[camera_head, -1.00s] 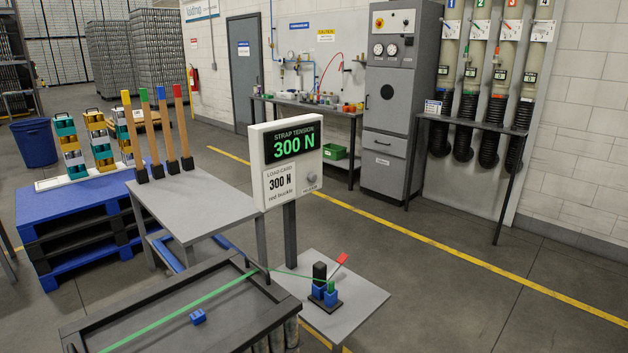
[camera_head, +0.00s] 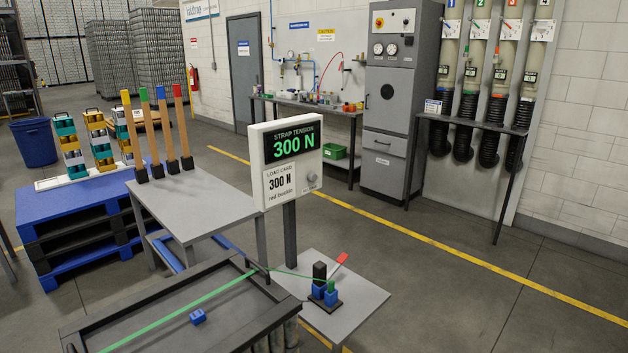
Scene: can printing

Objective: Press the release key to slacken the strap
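A green strap (camera_head: 190,312) runs across the dark frame (camera_head: 120,310) at the bottom and on to a small tensioner (camera_head: 322,295) on a grey table. The tensioner has a dark base, a black post (camera_head: 319,270), blue blocks, a green-topped part (camera_head: 331,286) and a raised lever with a red end (camera_head: 341,259). I cannot tell which of these parts is the release key. A blue buckle-like piece (camera_head: 198,316) lies in the frame beside the strap. The strap tension display (camera_head: 291,145) reads 300 N, and its load card (camera_head: 280,183) reads 300 N, red buckle. Neither gripper is in view.
The tensioner's grey table (camera_head: 360,300) has bare surface around it. A second grey table (camera_head: 215,200) holds several colour-tipped posts. A blue pallet stack (camera_head: 75,215) stands at left. A workbench (camera_head: 320,108) and grey cabinet (camera_head: 388,150) stand behind. Floor at right is clear.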

